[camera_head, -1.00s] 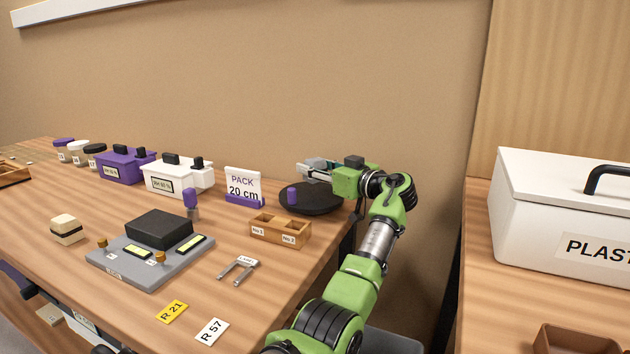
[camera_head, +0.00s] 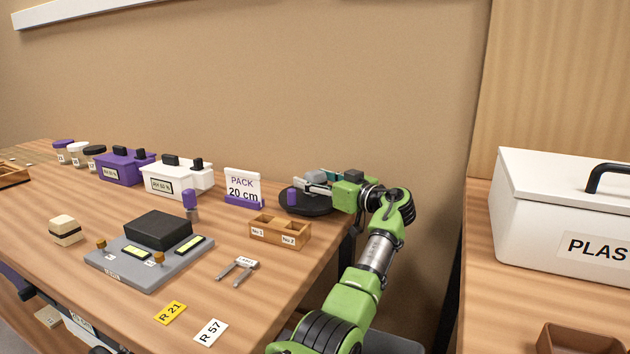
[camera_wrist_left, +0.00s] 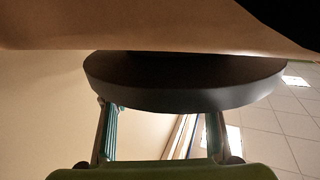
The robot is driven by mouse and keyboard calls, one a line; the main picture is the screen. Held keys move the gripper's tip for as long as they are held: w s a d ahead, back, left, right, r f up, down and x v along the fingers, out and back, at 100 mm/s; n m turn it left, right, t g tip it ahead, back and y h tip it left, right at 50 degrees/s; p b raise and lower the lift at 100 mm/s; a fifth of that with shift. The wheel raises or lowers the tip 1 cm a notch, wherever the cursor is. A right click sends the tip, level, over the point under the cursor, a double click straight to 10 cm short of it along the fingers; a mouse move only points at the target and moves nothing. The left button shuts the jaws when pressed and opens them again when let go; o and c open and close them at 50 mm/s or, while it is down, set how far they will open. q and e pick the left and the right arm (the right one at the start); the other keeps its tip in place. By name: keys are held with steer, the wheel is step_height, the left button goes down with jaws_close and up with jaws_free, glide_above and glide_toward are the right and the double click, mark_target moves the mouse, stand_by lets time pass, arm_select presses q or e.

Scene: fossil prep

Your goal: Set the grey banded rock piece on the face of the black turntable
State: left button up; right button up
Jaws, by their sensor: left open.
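The black turntable (camera_head: 305,207) is a round dark disc at the far right end of the bench. Its disc and rim also show in the left wrist view (camera_wrist_left: 185,98). My left gripper (camera_head: 313,184) is open, its fingers low over the right and back part of the turntable. No rock shows between the two fingers (camera_wrist_left: 160,125) in the left wrist view. My right gripper is not in view.
A gap separates this bench from the right one, which carries a white lidded box (camera_head: 560,215).

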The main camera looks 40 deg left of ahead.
mark_target(321, 181)
arm_select(q)
steer(key=d, duration=0.7)
steer(key=shift+s+d+r+p, duration=0.2)
steer(key=shift+s+d+p, duration=0.05)
steer(key=shift+s+p, duration=0.1)
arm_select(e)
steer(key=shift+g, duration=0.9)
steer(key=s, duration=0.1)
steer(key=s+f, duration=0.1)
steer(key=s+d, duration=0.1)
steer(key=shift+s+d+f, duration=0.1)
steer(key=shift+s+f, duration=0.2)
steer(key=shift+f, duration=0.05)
